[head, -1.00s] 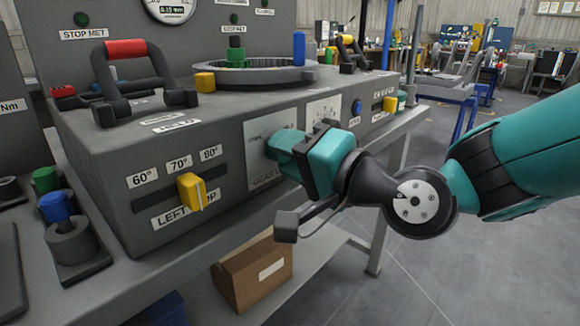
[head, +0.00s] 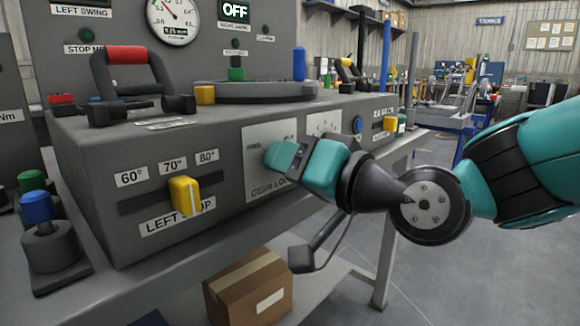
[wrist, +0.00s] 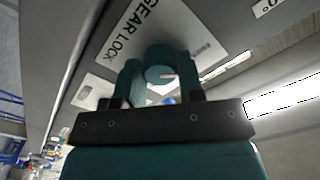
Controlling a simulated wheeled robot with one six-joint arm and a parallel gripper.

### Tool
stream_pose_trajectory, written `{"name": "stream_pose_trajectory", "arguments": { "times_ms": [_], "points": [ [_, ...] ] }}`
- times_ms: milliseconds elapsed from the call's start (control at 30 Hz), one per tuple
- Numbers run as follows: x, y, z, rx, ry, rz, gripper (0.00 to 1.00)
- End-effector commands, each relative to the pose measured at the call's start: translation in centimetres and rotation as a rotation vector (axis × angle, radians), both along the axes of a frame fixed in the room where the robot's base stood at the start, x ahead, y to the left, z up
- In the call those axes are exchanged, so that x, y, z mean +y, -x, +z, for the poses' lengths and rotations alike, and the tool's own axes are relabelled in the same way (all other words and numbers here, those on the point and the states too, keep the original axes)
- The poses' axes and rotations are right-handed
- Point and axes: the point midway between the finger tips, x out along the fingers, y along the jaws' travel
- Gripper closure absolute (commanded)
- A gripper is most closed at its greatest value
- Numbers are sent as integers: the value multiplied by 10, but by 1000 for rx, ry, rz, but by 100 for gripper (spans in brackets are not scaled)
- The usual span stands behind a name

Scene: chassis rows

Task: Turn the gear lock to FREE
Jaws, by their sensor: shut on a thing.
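The gear lock plate (head: 256,179) is a pale panel on the front face of the grey chassis box, and its lettering is partly covered. My gripper (head: 277,156) reaches it from the right, with its fingers against the plate. In the wrist view, my gripper (wrist: 158,76) is shut around a round, dark teal knob (wrist: 157,57) with a small reddish mark. The GEAR LOCK plate (wrist: 136,30) shows behind it. The fingers hide the sides of the knob, and I cannot tell which setting it points to.
A yellow left stop slider (head: 185,195) sits left of the plate under 60°, 70° and 80° labels. A second yellow slider (head: 389,125) and a blue button (head: 358,125) are to the right. A red-topped handle (head: 127,55) stands on the box. A cardboard box (head: 247,287) lies below.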

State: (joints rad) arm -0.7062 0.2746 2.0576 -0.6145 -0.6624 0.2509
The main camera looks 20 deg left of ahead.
Motion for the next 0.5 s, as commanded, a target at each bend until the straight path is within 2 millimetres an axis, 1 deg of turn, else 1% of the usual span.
{"name": "stream_pose_trajectory", "arguments": {
  "times_ms": [300,333,433,500],
  "points": [
    [0,0,-1,-2,4,1,88],
    [0,0,-1,-1,4,1,62],
    [0,0,-1,-1,4,1,40],
    [0,0,-1,-1,3,0,39]
  ]
}}
